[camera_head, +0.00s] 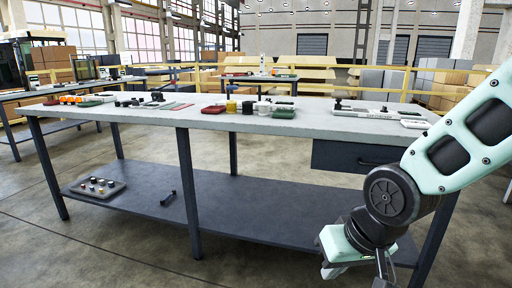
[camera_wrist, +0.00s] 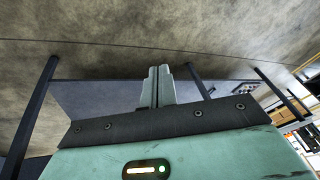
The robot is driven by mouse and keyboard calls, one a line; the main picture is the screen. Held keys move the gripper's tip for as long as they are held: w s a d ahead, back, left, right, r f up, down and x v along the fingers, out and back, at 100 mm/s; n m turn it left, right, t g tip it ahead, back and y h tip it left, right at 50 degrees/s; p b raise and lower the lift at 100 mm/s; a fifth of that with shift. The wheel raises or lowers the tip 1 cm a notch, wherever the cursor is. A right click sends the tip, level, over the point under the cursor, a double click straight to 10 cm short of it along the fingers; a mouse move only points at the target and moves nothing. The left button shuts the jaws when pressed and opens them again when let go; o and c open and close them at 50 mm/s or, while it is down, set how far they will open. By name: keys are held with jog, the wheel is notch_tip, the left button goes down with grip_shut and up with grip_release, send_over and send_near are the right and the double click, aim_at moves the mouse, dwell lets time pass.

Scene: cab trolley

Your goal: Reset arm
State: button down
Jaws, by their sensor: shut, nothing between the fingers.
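My arm (camera_head: 450,150) comes in from the right edge of the head view and bends down in front of the right end of a long workbench. My gripper (camera_head: 385,280) hangs low there, pointing down, with its tips at the bottom edge of the picture. In the wrist view my gripper's fingers (camera_wrist: 158,72) are together with nothing between them. The workbench (camera_head: 340,127) has a pale top and dark legs. My gripper is in front of it and apart from the things on its top.
Several items, including a yellow cylinder (camera_head: 231,106), stand on the top. A drawer (camera_head: 355,158) hangs under the right end. The floor (camera_head: 90,255) in front is clear.

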jog(key=s+r+n+g+h, duration=0.25)
jog(key=s+n, duration=0.35)
jog(key=s, duration=0.8)
notch_tip(320, 180, up, 24)
jog(key=p, duration=2.4)
jog(key=shift+d+f+m+g+p, duration=0.15)
jog(key=shift+d+m+g+p, duration=0.15)
jog(key=shift+g, duration=0.15)
jog(key=shift+y, duration=0.25)
